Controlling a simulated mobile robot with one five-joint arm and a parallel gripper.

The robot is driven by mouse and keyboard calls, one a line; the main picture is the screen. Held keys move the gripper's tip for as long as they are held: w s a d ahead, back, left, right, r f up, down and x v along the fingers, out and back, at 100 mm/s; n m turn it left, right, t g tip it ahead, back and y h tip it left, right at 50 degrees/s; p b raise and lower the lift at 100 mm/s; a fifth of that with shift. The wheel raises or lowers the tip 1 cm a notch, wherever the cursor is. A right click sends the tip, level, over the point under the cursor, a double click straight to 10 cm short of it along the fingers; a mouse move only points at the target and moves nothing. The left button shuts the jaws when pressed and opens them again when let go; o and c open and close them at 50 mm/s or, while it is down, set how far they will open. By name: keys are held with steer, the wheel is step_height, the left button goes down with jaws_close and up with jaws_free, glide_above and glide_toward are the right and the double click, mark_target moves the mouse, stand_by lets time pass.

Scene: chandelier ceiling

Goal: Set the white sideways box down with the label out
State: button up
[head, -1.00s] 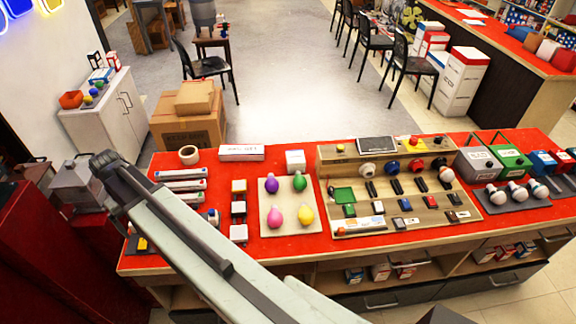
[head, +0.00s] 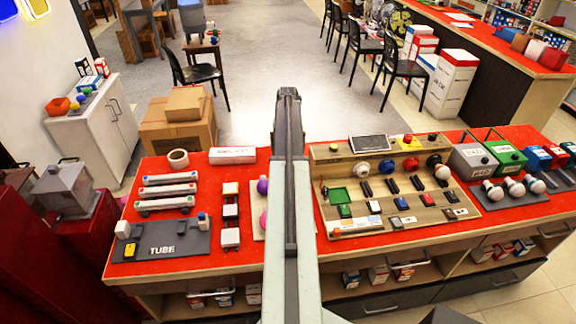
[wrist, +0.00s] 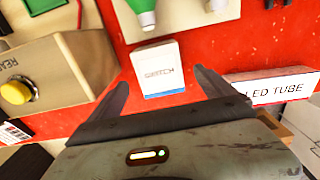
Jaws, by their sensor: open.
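A small white box (wrist: 158,70) with the word SWITCH on its visible face lies on the red tabletop in the wrist view. My gripper (wrist: 162,84) is open around it, one finger on each side, with red table showing between the box and each finger. In the head view my arm reaches over the table, with its end (head: 288,98) near the far edge. The arm hides the SWITCH box there. A longer white box labelled LED TUBE (wrist: 280,88) lies to the right in the wrist view; it also shows in the head view (head: 232,155).
A wooden demo board (head: 330,155) with switches stands right of my arm. Its yellow button (wrist: 16,91) is left of the gripper in the wrist view. A bulb board lies under my arm, mostly hidden. A tape roll (head: 178,158) sits at the table's back left.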

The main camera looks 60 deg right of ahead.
step_height(320, 180, down, 8)
steer(key=b, duration=0.7)
steer(key=shift+s, duration=0.1)
steer(key=shift+r, duration=0.25)
steer(key=c, duration=1.7)
steer(key=shift+r+p, duration=8.8)
steer(key=shift+p, duration=0.1)
step_height(320, 180, down, 8)
steer(key=b, duration=0.8)
step_height(320, 180, up, 8)
steer(key=p, duration=0.8)
step_height(320, 180, down, 8)
steer(key=b, duration=0.8)
steer(key=shift+r, duration=0.15)
